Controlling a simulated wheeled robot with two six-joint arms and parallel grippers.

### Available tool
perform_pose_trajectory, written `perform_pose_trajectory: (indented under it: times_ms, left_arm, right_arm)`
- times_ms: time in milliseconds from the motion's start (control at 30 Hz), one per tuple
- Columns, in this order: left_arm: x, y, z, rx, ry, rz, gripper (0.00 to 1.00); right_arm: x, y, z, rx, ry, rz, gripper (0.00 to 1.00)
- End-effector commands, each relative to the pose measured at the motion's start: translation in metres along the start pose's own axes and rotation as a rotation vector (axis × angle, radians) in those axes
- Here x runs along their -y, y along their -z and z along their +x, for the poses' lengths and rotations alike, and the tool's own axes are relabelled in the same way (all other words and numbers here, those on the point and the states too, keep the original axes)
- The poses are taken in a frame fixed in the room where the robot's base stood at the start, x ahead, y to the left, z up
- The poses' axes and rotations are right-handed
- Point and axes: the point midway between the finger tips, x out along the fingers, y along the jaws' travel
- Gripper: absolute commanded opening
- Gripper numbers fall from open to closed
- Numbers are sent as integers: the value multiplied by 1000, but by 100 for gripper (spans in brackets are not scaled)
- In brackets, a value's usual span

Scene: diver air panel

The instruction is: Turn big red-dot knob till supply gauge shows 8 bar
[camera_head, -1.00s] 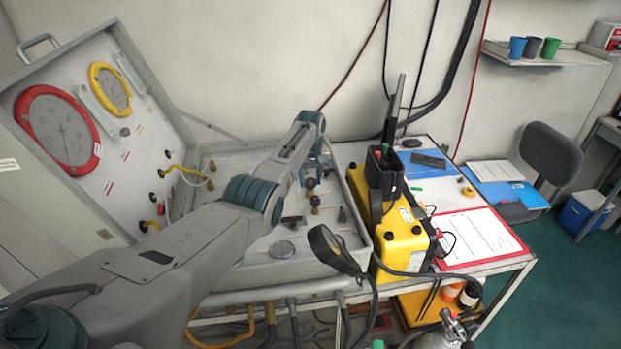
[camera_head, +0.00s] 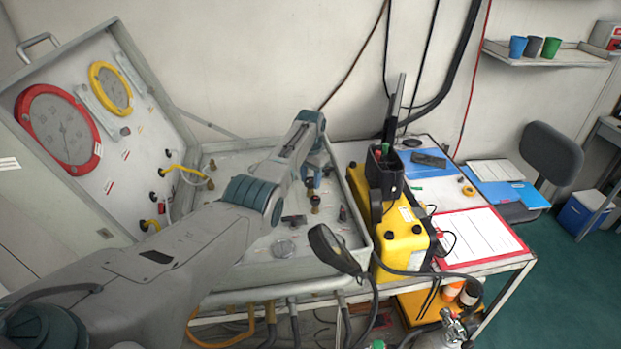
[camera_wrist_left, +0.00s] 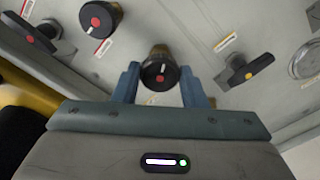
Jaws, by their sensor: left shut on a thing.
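My left gripper (camera_wrist_left: 162,88) is shut on a black-topped knob (camera_wrist_left: 159,74) with a red mark and a brass body, one blue finger on each side. In the head view my left gripper (camera_head: 318,165) reaches down onto the flat panel, and my own arm hides part of it. Another black knob (camera_wrist_left: 100,19) with a red dot and a white pointer line stands to the upper left in the wrist view. A large red-rimmed gauge (camera_head: 58,127) and a smaller yellow-rimmed gauge (camera_head: 111,87) are in the raised lid. Their readings are too small to tell. My right gripper is not seen.
A black lever handle with a yellow dot (camera_wrist_left: 247,72) is right of the held knob, and a red-dot lever (camera_wrist_left: 30,33) is at left. A yellow case (camera_head: 404,240) stands right of the panel. A black oval piece (camera_head: 333,248) on a stalk overhangs the panel's front edge.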

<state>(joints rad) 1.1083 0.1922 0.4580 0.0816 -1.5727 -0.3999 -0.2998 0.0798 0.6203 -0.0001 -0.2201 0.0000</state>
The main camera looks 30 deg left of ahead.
Motion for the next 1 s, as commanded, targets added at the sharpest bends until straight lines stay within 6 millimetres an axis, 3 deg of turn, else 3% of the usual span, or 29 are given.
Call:
perform_pose_trajectory:
  times_ms: [500, 1000]
  left_arm:
    - [1, 1, -1, -5, 2, 410, 16]
    - [1, 1, -2, -6, 2, 539, 16]
  right_arm:
    - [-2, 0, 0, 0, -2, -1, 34]
    - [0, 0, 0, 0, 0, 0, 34]
